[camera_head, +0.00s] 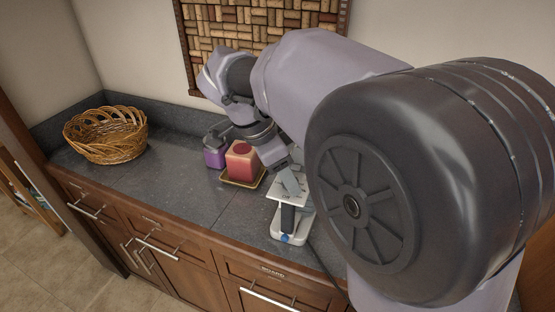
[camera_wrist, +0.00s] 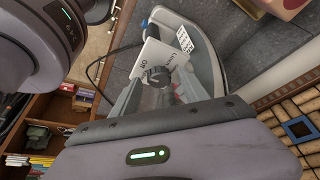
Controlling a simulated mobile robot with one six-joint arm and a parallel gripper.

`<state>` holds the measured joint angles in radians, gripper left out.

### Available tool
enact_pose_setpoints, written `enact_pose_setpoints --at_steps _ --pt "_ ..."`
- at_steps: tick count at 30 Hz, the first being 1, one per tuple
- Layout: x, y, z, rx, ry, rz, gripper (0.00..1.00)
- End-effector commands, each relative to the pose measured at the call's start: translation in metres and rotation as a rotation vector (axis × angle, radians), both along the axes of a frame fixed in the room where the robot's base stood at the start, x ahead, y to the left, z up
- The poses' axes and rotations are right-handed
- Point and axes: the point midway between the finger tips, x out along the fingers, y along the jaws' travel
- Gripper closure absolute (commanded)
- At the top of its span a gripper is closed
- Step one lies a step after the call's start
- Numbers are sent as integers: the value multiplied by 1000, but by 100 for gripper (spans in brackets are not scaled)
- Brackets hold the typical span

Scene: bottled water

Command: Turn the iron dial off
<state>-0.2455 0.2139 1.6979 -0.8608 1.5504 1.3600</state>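The iron (camera_head: 287,238) stands near the counter's front edge, white and grey with a blue spot low down. The wrist view shows its grey body (camera_wrist: 208,62) and a white plate marked "Off" with a dark round dial (camera_wrist: 158,75) on it. My gripper (camera_head: 292,183) is at the top of the iron. In the wrist view my gripper (camera_wrist: 160,92) has its grey fingers apart at either side of the dial. Whether they touch the dial, I cannot tell. My arm hides part of the iron's right side in the head view.
A red candle (camera_head: 242,160) on a small tray and a purple jar (camera_head: 214,155) stand close behind and left of the iron. A wicker basket (camera_head: 106,134) sits at the far left. The counter (camera_head: 165,180) between is clear. A dark cord (camera_wrist: 97,75) runs from the iron.

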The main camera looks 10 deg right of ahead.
Motion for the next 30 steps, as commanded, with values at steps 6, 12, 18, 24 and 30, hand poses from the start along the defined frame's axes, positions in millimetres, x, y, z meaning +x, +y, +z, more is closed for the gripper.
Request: enact_pose_setpoints --at_steps 6,12,18,24,30 --pt "0 0 0 0 0 0 48" --pt "-1 11 30 0 -3 3 48" --pt "-4 32 84 0 -2 3 48" --pt "-6 44 110 0 0 1 48" --pt "-6 46 111 0 0 1 48"
